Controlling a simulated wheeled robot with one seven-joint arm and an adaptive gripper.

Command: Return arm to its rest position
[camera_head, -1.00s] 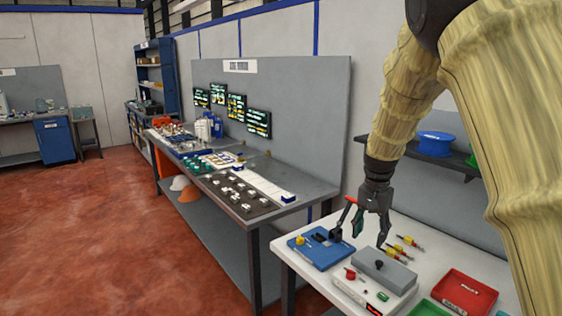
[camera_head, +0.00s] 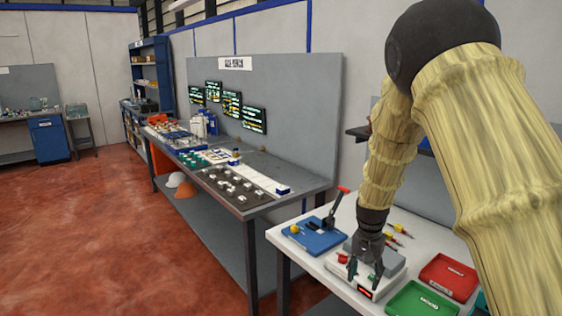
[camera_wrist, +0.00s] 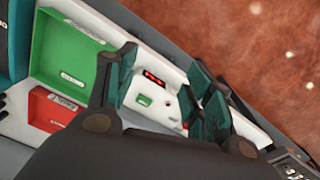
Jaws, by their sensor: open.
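My gripper (camera_head: 364,275) hangs at the end of my arm over the white table (camera_head: 318,268), in front of the grey box and above the white device with a red display (camera_head: 366,293). Its fingers are spread and nothing shows between them. In the wrist view my gripper (camera_wrist: 160,85) is also open, with the white device (camera_wrist: 150,100) and its red display lying below, between the fingers. My arm covers part of the table and the shelf behind it.
A blue fixture (camera_head: 313,238) with a raised red-tipped lever stands at the table's left. A red tray (camera_head: 447,277) and a green tray (camera_head: 420,303) lie to the right. Yellow-handled tools (camera_head: 398,231) lie behind. A long grey workbench (camera_head: 262,207) stands further left; the red floor is open.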

